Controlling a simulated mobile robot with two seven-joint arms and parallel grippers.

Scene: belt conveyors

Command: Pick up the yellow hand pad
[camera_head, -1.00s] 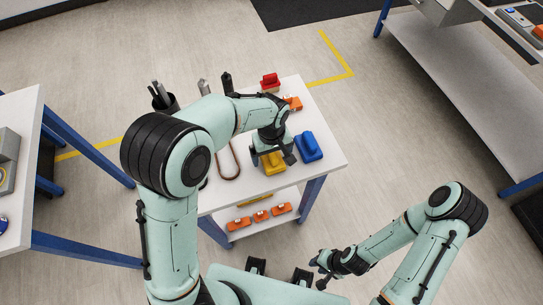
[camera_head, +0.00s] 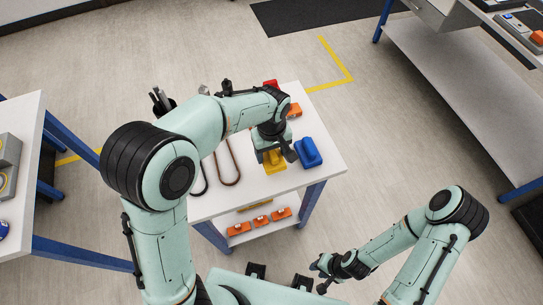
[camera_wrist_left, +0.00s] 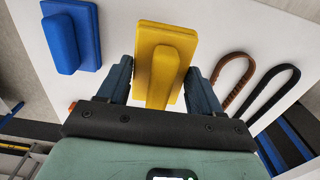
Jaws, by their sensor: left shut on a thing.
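The yellow hand pad (camera_head: 275,166) lies near the front edge of the white table, mostly under my left gripper (camera_head: 274,155). In the left wrist view the yellow hand pad (camera_wrist_left: 166,50) is a flat plate with a raised grip block. I cannot tell whether the pad is lifted off the table. My right gripper (camera_head: 320,275) is away from the table, low at the right; its fingers are too small to read.
A blue hand pad (camera_head: 307,151) lies right beside the yellow one; it also shows in the left wrist view (camera_wrist_left: 71,36). A brown loop (camera_head: 228,167) and a dark loop lie to the left. Orange items (camera_head: 262,221) sit on the lower shelf. A red item (camera_head: 270,84) stands at the back.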

